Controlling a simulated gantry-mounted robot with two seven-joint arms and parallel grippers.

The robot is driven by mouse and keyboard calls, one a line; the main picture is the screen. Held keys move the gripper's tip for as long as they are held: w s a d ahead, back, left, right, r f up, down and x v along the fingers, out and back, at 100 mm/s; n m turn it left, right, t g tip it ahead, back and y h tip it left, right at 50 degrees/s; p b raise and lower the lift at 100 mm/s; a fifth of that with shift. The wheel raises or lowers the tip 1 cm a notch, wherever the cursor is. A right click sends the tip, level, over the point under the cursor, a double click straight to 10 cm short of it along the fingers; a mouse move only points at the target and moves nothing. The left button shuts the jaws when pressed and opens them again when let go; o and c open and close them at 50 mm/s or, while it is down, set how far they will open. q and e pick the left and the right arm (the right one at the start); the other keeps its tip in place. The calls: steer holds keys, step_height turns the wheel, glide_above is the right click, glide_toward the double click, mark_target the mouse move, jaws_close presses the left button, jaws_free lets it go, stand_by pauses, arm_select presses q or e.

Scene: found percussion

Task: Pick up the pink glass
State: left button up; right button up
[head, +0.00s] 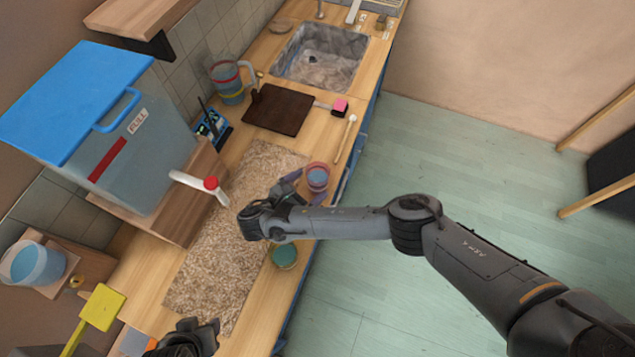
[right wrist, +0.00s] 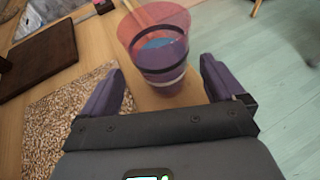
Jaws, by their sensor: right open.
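The pink glass (head: 317,180) is a see-through tumbler with bluish content and dark and pale bands. It stands upright near the counter's front edge, just right of my right gripper (head: 298,186). In the right wrist view the glass (right wrist: 158,50) is ahead of the open right gripper (right wrist: 162,64), its lower part roughly between the purple fingertips. No finger clearly touches it. My left gripper (head: 188,338) is at the bottom edge of the head view, partly cut off, and I cannot tell its jaw state.
A speckled mat (head: 225,245) lies under my right gripper. A green-topped round container (head: 285,256) is near the front edge. A wooden spoon (head: 345,139), dark board (head: 279,109) and sink (head: 321,57) lie farther back. A blue-lidded bin (head: 140,165) stands left.

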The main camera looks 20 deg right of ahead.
mark_target(324, 176)
arm_select(q)
step_height(324, 176, down, 2)
steer(key=shift+b, duration=0.55)
arm_select(e)
steer(key=x, duration=0.3)
steer(key=shift+s+d+f, duration=0.1)
steer(key=shift+d+f, duration=0.05)
steer(key=shift+d, duration=0.15)
arm_select(q)
steer(key=shift+a+r, duration=0.1)
steer(key=shift+r, duration=0.05)
arm_select(e)
steer(key=shift+w+d+f, duration=0.2)
steer(key=shift+d, duration=0.15)
steer(key=shift+c, duration=0.3)
steer(key=c, duration=1.2)
steer(key=shift+r, duration=0.3)
steer(key=shift+c, duration=0.2)
